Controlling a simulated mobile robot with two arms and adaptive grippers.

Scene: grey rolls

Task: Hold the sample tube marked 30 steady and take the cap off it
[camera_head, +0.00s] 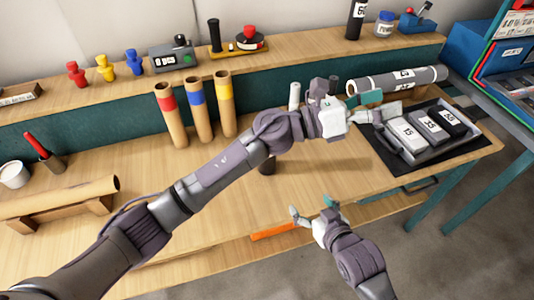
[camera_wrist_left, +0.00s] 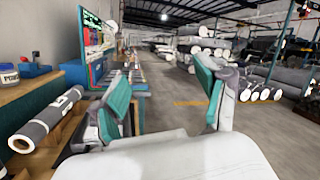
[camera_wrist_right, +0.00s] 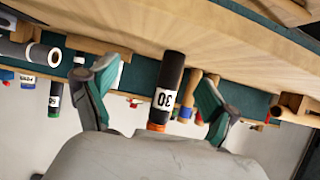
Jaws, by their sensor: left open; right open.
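The tube marked 30 (camera_wrist_right: 171,80) is black with a white label and an orange cap (camera_wrist_right: 156,127). It stands on the bench and appears upside down in the right wrist view. In the head view only a dark lower part (camera_head: 267,166) shows below my left forearm, which hides the rest. My right gripper (camera_head: 311,206) is open and empty at the bench's front edge. The tube shows between its fingers in the right wrist view (camera_wrist_right: 157,75), apart from them. My left gripper (camera_head: 378,107) is open and empty above the right of the bench; its wrist view (camera_wrist_left: 163,76) shows nothing between the fingers.
A black mat (camera_head: 400,169) with a tray of labelled boxes (camera_head: 410,135) lies at the right. Cardboard tubes with red, blue and yellow bands (camera_head: 172,115) stand at the back. A grey roll (camera_head: 400,80) lies behind my left gripper. The front middle of the bench is clear.

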